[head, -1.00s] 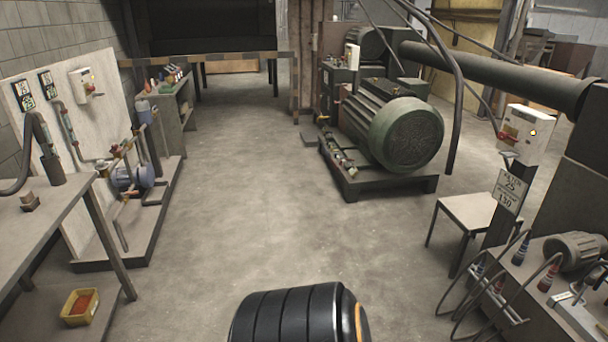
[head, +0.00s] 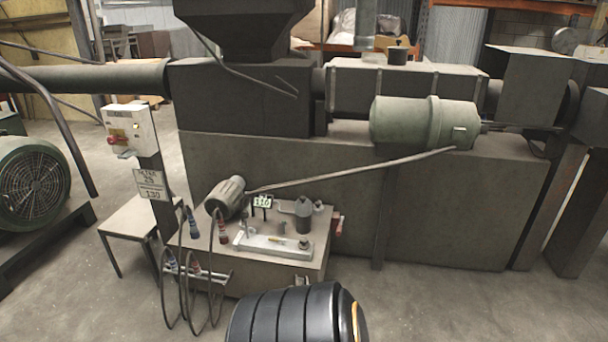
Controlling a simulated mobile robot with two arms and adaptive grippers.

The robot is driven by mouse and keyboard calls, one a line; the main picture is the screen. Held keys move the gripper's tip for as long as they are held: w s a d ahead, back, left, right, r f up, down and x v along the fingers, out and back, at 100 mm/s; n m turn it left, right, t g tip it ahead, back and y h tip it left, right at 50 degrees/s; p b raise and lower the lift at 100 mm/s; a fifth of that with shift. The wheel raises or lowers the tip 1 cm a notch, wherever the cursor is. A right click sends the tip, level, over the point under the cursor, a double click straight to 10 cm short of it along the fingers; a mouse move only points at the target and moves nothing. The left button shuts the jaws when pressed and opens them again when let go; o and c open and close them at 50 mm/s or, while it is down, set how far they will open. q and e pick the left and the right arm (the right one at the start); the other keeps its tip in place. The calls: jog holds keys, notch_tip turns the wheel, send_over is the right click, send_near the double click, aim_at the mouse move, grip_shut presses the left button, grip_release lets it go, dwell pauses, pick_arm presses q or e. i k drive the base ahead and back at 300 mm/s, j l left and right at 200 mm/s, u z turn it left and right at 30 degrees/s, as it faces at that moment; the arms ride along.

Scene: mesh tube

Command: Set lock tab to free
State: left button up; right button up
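I cannot make out a lock tab for certain at this distance. A white switch box (head: 128,128) with a red switch (head: 117,140) stands on a dark post at the left of the head view. A low bench unit (head: 285,275) stands near the middle. Neither of my grippers is in view.
A large grey extruder-like machine (head: 450,215) with a green motor (head: 424,122) stands behind the bench unit. A small table (head: 132,222) and a signboard (head: 151,184) are at left. Hoses hang over the unit's left front. Bare floor lies in front at both sides.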

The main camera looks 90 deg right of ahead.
aim_at(275, 239)
jog(key=l+z, duration=0.2)
jog(key=z, duration=0.25)
jog(key=l+z, duration=0.2)
jog(key=z, duration=0.25)
jog(key=i+l+z, duration=0.1)
jog(key=z, duration=0.4)
jog(key=i+l+z, duration=0.1)
jog(key=l+z, duration=0.2)
jog(key=z, duration=0.15)
